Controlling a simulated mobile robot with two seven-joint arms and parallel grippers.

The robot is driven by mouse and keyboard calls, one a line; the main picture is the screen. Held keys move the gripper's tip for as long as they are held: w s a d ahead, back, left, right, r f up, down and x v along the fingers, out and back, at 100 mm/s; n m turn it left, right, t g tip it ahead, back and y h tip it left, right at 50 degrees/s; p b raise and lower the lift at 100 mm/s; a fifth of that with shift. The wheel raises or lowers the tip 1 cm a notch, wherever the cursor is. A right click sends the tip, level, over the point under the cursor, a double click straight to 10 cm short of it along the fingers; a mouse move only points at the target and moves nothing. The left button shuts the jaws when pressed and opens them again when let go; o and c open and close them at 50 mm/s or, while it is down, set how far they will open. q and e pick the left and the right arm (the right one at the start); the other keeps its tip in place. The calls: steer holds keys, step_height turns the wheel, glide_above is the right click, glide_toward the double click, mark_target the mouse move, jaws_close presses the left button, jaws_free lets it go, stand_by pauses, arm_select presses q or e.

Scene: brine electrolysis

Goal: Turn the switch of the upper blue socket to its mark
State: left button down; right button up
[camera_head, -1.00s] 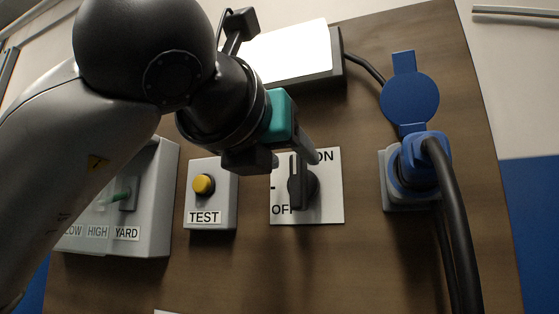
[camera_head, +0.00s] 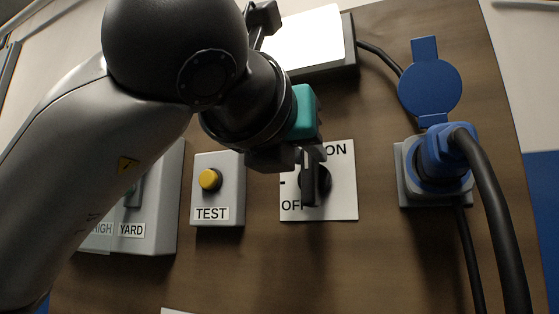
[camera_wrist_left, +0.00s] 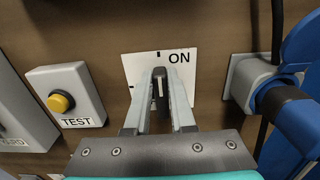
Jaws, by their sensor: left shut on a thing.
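The switch is a black rotary knob (camera_head: 322,181) on a white plate (camera_head: 345,205) marked ON at upper right and OFF at lower left. My left gripper (camera_head: 311,162) reaches it from above, its fingers covering part of the knob. In the left wrist view the two fingers (camera_wrist_left: 160,80) are shut on the black knob (camera_wrist_left: 159,88), one on each side. A short black tick shows on the plate's left side in the head view. The blue socket (camera_head: 440,165) at right has its round lid raised and a plug with a black cable in it. My right gripper is out of view.
A grey box with a yellow TEST button (camera_head: 210,180) stands left of the plate. A grey box labelled YARD (camera_head: 160,215) is farther left, partly behind my arm. A bright-faced box (camera_head: 352,62) sits above. Bare wooden board lies below the switch.

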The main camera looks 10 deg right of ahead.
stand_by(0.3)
arm_select(q)
steer(key=shift+a+f+n+b, duration=0.1)
steer(key=shift+n+b, duration=0.4)
steer(key=shift+b, duration=0.3)
steer(key=n+b, duration=0.4)
steer(key=w+a+f+n+b, duration=0.1)
steer(key=n+b, duration=0.3)
steer(key=a+n+b, duration=0.1)
steer(key=n+b, duration=0.3)
steer(key=shift+w+f+b, duration=0.2)
steer(key=shift+f+b, duration=0.1)
steer(key=n+b, duration=0.1)
steer(key=n, duration=0.1)
steer(key=n+b, duration=0.2)
steer(key=shift+f+n, duration=0.4)
steer(key=shift+w+a, duration=0.1)
steer(key=c, duration=0.8)
jaws_free()
